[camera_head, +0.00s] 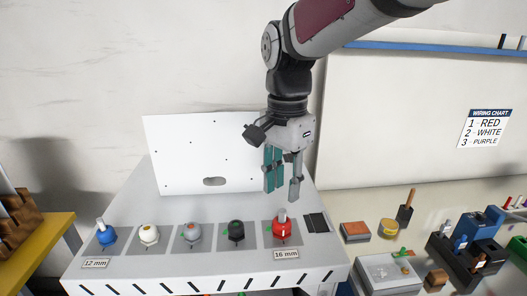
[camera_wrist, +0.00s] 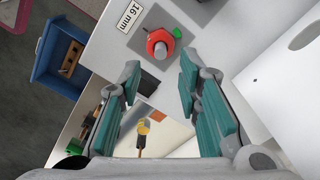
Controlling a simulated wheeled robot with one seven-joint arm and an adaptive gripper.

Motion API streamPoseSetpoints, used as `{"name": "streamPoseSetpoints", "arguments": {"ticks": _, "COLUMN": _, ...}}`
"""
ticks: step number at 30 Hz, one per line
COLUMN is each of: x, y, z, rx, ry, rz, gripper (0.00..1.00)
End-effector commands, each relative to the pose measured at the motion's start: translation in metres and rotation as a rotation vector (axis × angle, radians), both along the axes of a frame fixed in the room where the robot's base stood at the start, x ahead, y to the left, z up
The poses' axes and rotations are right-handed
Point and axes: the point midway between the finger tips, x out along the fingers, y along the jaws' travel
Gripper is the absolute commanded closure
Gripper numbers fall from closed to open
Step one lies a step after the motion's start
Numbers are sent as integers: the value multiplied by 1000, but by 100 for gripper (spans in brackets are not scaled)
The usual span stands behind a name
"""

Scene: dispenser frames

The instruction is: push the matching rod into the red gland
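The red gland (camera_head: 284,236) sits at the right end of the row on the grey sloped panel, with a "16 mm" label (camera_head: 286,254) in front. A pale rod (camera_head: 282,216) stands upright in it. In the wrist view the red gland (camera_wrist: 161,37) shows with the rod (camera_wrist: 159,52) pointing toward the camera; how deep it sits I cannot tell. My gripper (camera_head: 282,190) is above and behind the red gland, fingers apart with nothing between them. Its open fingers also show in the wrist view (camera_wrist: 158,82).
The blue gland (camera_head: 106,236) at the far left also holds a rod, by a "12 mm" label (camera_head: 95,263). White, grey and black glands stand between. A white upright plate (camera_head: 200,150) is behind. A yellow table (camera_head: 48,245) with a wooden rack stands left; tools and blocks clutter the right bench.

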Motion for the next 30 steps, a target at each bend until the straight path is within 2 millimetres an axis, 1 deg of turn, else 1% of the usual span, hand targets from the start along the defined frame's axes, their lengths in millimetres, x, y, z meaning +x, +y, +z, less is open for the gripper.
{"name": "streamPoseSetpoints", "arguments": {"ticks": 1, "x": 2, "y": 0, "z": 11, "rx": 2, "ry": -6, "rz": -2, "gripper": 68}}
{"name": "streamPoseSetpoints", "arguments": {"ticks": 3, "x": 2, "y": 0, "z": 24, "rx": 2, "ry": -4, "rz": -2, "gripper": 68}}
{"name": "streamPoseSetpoints", "arguments": {"ticks": 6, "x": 1, "y": 0, "z": 40, "rx": 2, "ry": -4, "rz": -1, "gripper": 68}}
{"name": "streamPoseSetpoints", "arguments": {"ticks": 9, "x": 1, "y": 0, "z": 52, "rx": 1, "ry": -1, "rz": -1, "gripper": 68}}
{"name": "streamPoseSetpoints", "arguments": {"ticks": 14, "x": -1, "y": -3, "z": 62, "rx": 5, "ry": -5, "rz": 8, "gripper": 68}}
{"name": "streamPoseSetpoints", "arguments": {"ticks": 17, "x": -11, "y": -16, "z": 65, "rx": 27, "ry": -30, "rz": 58, "gripper": 68}}
{"name": "streamPoseSetpoints", "arguments": {"ticks": 20, "x": -31, "y": -38, "z": 66, "rx": 57, "ry": -86, "rz": 164, "gripper": 68}}
{"name": "streamPoseSetpoints", "arguments": {"ticks": 23, "x": -59, "y": -60, "z": 63, "rx": 67, "ry": -171, "rz": 309, "gripper": 68}}
{"name": "streamPoseSetpoints", "arguments": {"ticks": 27, "x": -98, "y": -84, "z": 52, "rx": 22, "ry": -297, "rz": 517, "gripper": 68}}
{"name": "streamPoseSetpoints", "arguments": {"ticks": 30, "x": -123, "y": -96, "z": 41, "rx": -45, "ry": -371, "rz": 652, "gripper": 68}}
